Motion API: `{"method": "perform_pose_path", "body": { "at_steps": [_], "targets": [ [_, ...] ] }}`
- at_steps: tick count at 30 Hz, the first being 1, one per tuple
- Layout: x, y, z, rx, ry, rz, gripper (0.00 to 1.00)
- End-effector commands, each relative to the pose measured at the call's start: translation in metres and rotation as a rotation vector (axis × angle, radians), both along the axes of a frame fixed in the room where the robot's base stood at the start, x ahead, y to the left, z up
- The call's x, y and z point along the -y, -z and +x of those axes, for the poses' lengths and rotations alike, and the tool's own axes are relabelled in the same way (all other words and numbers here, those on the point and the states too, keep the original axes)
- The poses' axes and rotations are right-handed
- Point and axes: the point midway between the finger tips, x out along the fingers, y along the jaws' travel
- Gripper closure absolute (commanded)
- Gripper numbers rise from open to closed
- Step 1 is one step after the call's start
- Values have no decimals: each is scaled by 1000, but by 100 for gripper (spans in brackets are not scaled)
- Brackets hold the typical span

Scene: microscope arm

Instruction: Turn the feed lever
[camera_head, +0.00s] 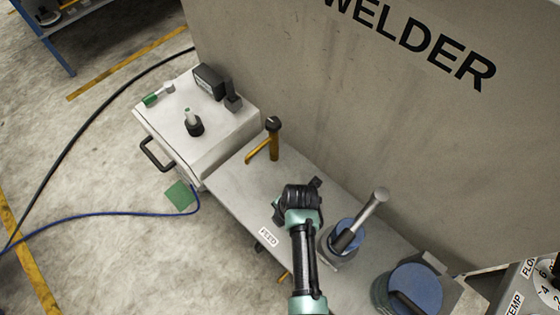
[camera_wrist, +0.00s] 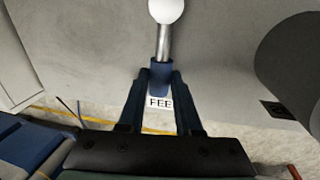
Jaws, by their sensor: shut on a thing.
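In the wrist view, the feed lever (camera_wrist: 163,43) is a metal rod with a white ball knob at its end, seen at top centre. My gripper (camera_wrist: 160,74) has its two dark blue fingers closed in at the lower part of this rod. The gripper is shut on the lever, with the knob beyond the fingertips. A white label (camera_wrist: 159,103), partly covered, reads "FEE" between the fingers. In the head view, my arm hides the lever and my fingertips; the FEED label (camera_head: 268,237) shows on the bench to the left of the arm.
On the grey bench (camera_head: 232,190) stand an orange post with a side arm (camera_head: 273,143), a metal-handled lever on a blue disc (camera_head: 372,208) and a blue-topped cylinder (camera_head: 415,285). The welder wall (camera_head: 330,110) rises behind. A white box (camera_head: 205,150) stands at left.

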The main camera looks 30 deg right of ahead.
Motion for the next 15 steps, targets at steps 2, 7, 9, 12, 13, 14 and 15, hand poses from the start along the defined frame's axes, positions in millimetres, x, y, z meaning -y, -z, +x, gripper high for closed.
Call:
{"method": "perform_pose_path", "body": {
  "at_steps": [2, 7, 9, 12, 13, 14, 15],
  "targets": [
    [0, -1, -2, -1, -31, 2, 100],
    [1, -1, -5, 0, -73, 2, 100],
    [2, -1, -5, 0, -82, 2, 100],
    [2, 0, -6, 0, -88, 2, 100],
    [2, 0, -6, 0, -89, 2, 100],
    [2, 0, -6, 0, -90, 1, 100],
    [2, 0, -6, 0, -90, 1, 100]
  ]
}}
